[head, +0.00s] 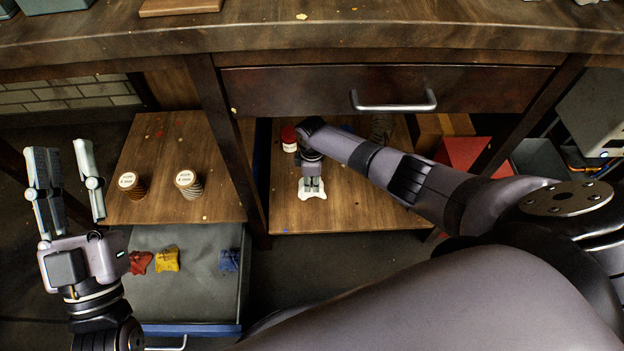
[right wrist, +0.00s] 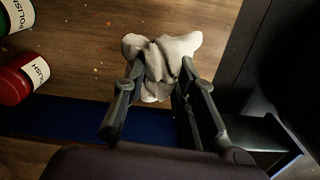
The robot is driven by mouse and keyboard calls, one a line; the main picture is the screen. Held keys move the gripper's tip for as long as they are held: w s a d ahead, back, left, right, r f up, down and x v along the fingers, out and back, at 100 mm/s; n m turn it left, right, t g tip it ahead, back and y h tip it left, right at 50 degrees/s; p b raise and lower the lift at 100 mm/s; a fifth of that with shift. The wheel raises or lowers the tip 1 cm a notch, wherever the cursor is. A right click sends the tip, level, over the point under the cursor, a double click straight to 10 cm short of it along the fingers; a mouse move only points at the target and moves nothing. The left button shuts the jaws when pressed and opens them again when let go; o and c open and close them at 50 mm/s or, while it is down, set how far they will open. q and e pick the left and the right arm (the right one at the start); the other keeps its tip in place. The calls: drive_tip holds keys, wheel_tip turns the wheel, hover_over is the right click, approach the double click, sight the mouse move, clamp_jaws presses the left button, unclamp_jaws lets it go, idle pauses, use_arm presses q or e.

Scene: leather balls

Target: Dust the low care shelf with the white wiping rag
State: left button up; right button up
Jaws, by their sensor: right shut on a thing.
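The white wiping rag (head: 312,192) lies bunched on the low wooden shelf (head: 345,210), near its front edge. My right gripper (head: 312,181) reaches under the table from above and is shut on the rag. In the right wrist view the rag (right wrist: 160,62) is crumpled between the two fingers (right wrist: 158,88), touching or just above the board. Small pale specks show on the shelf (right wrist: 85,60) there. My left gripper (head: 68,165) is open and empty at the far left, away from the shelf.
A red-lidded jar (head: 289,138) stands left of the rag. The wrist view shows red (right wrist: 18,78) and green (right wrist: 14,14) polish containers. A table leg (head: 232,150) separates the boards; a drawer (head: 385,88) hangs above.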

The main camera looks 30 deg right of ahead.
use_arm(q)
drive_tip(key=shift+w+f+g+y+p, duration=0.15)
drive_tip(key=shift+w+f+g, duration=0.25)
drive_tip(key=shift+f, duration=0.3)
drive_tip(key=shift+w+f+g+y+p, duration=0.2)
drive_tip(key=shift+w+f+g, duration=0.15)
drive_tip(key=shift+f+g, duration=0.3)
drive_tip(key=shift+w+f+g+y+p, duration=0.15)
drive_tip(key=shift+w+f+g, duration=0.2)
drive_tip(key=shift+f, duration=0.4)
